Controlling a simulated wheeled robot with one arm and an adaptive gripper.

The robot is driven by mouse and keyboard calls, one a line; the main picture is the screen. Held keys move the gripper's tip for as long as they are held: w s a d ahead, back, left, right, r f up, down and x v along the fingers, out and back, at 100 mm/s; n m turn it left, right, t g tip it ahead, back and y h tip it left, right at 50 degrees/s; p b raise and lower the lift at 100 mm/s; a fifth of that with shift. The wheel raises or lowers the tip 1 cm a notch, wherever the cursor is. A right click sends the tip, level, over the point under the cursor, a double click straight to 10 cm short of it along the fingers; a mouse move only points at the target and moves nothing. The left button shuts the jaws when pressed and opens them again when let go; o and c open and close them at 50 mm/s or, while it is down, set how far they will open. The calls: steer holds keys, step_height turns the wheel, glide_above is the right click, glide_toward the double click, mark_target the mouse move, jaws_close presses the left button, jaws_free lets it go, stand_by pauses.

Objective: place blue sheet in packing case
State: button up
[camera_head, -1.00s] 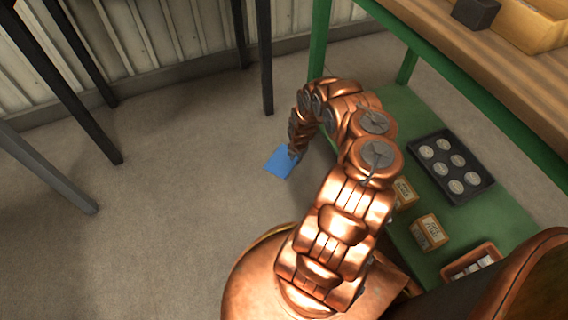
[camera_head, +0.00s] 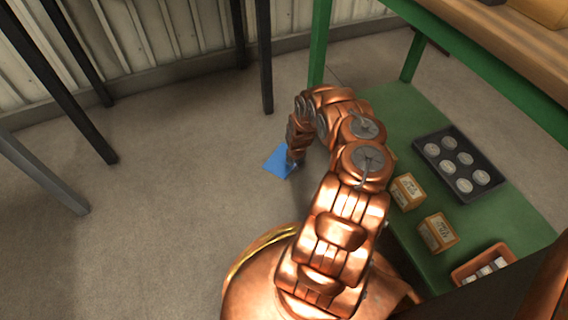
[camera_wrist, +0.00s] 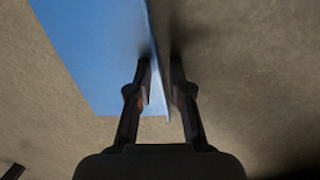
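The blue sheet (camera_head: 278,163) is thin and flat. It is at the end of my arm, over the bare floor left of the green shelf. My gripper (camera_head: 294,163) is at the sheet's right side, small and partly hidden by my wrist. The sheet spreads out to the upper left there. I cannot identify a packing case for certain in these views.
A green shelf (camera_head: 385,110) under a wooden-topped table (camera_head: 490,55) holds a black tray of round discs (camera_head: 430,150), small tan boxes (camera_head: 438,233) and an orange bin (camera_head: 460,272). Dark legs (camera_head: 266,60) stand at the back. The floor (camera_head: 150,220) on the left is clear.

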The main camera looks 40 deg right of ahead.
steer(key=shift+c, duration=0.2)
jaws_close()
steer(key=shift+r, duration=0.2)
